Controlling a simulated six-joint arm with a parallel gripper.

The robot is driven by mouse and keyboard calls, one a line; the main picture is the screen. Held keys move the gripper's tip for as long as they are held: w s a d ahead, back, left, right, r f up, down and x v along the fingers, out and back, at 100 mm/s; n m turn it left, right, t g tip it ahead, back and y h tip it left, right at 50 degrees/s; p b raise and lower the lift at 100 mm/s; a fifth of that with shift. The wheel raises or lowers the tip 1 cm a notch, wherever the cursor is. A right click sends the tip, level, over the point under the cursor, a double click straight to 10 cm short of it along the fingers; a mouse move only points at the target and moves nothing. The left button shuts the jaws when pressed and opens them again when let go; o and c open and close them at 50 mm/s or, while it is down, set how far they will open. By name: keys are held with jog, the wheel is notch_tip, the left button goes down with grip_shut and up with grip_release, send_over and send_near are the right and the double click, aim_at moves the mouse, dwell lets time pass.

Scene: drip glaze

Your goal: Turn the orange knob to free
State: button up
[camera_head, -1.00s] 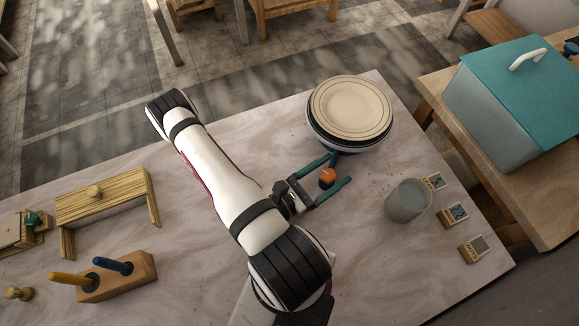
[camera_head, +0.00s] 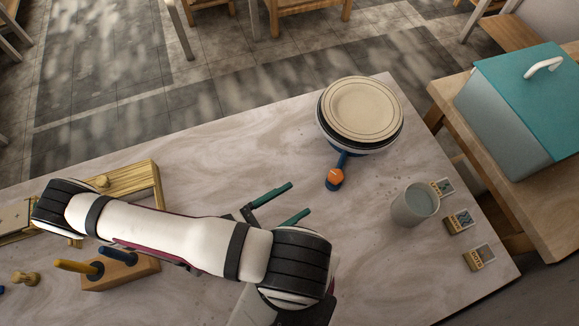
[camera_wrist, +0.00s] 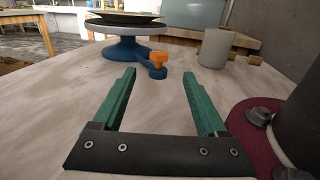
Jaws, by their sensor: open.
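The orange knob (camera_head: 335,178) sits on a blue arm that sticks out from the base of a turntable (camera_head: 352,148). In the wrist view the knob (camera_wrist: 158,59) is a T shape on the blue arm, ahead of the fingertips. A cream plate with dark rings (camera_head: 364,108) lies on top of the turntable, over a darker disc. My gripper (camera_head: 300,200) has two green fingers, open and empty, to the left of the knob and apart from it. In the wrist view my gripper (camera_wrist: 159,72) shows nothing between its fingers.
A grey cup (camera_head: 414,205) stands right of the knob, beside several small labelled blocks (camera_head: 459,220). A wooden block with yellow and blue pegs (camera_head: 120,270) and a wooden frame (camera_head: 135,182) are at left. The table between my gripper and the knob is clear.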

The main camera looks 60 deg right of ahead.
aim_at(335, 178)
jog(key=w+m+g+y, duration=0.2)
jog(key=m+y, duration=0.1)
jog(key=w+a+m+g+y, duration=0.1)
jog(key=m, duration=0.1)
jog(key=shift+f, duration=0.4)
jog(key=shift+w+d+m+g+y, duration=0.7)
jog(key=shift+w+d+y, duration=0.1)
jog(key=shift+d+y, duration=0.2)
jog(key=d+g+y, duration=0.1)
jog(key=d, duration=0.2)
jog(key=d+g+y, duration=0.1)
jog(key=d, duration=0.1)
jog(key=shift+d+r+m+g+y, duration=0.1)
jog(key=shift+r+m+g+y, duration=0.2)
jog(key=shift+r+m, duration=0.1)
jog(key=x, duration=1.5)
jog(key=shift+s+d, duration=0.15)
jog(key=shift+d, duration=0.05)
grip_shut()
